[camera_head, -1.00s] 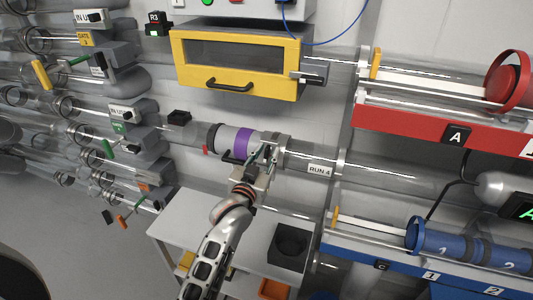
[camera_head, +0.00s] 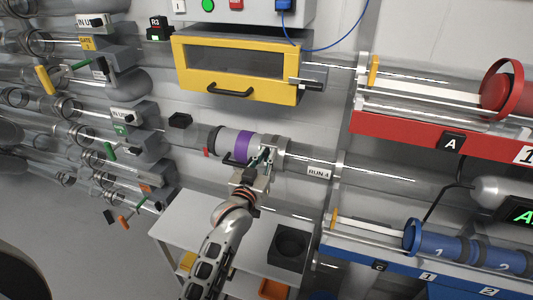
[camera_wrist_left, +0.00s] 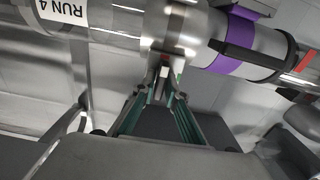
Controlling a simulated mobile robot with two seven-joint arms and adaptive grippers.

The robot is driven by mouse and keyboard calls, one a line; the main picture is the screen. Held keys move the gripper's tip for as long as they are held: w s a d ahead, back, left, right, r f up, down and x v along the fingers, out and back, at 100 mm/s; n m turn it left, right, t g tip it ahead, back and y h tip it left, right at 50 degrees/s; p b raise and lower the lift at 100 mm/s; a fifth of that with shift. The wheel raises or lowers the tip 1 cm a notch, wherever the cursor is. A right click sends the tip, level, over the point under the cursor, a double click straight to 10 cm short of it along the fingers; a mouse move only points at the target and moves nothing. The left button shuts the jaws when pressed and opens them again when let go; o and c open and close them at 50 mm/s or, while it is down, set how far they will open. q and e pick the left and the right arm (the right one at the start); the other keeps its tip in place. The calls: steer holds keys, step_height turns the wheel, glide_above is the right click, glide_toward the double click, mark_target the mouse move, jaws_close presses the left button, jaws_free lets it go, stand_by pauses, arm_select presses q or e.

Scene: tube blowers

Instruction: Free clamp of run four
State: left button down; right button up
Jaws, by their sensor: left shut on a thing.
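Run four is the clear horizontal tube marked by the RUN 4 label (camera_head: 319,173), which shows upside down in the wrist view (camera_wrist_left: 62,10). Its metal clamp (camera_head: 281,150) is a band around the tube, just right of a grey section with a purple ring (camera_head: 244,147). In the wrist view the clamp (camera_wrist_left: 168,32) sits directly above the fingertips. My left gripper (camera_head: 263,160) is at the clamp's lower front. Its fingers (camera_wrist_left: 164,80) are closed together on a small clamp part, mostly hidden between them. My right gripper is not in view.
A yellow-framed box (camera_head: 238,65) hangs above run four. A grey cart (camera_head: 185,222) with a black holder (camera_head: 288,245) stands below. A red shelf (camera_head: 425,124) and a blue shelf (camera_head: 350,250) lie to the right. Several tubes with valves crowd the left.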

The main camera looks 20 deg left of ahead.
arm_select(q)
steer(key=c, duration=2.1)
jaws_free()
steer(key=shift+c, duration=0.2)
steer(key=shift+s, duration=0.1)
steer(key=s, duration=1.1)
steer(key=shift+s+a, duration=0.2)
steer(key=shift+s, duration=0.2)
steer(key=s+f+m+g+h, duration=0.1)
steer(key=s+f+m+g, duration=0.1)
steer(key=s+f, duration=0.8)
steer(key=s+f+m+g+h, duration=0.1)
steer(key=s+f+g, duration=0.4)
steer(key=s+f, duration=0.5)
step_height(320, 180, down, 6)
steer(key=shift+s+r+m, duration=0.1)
steer(key=shift+s+m, duration=0.3)
steer(key=shift+m, duration=0.2)
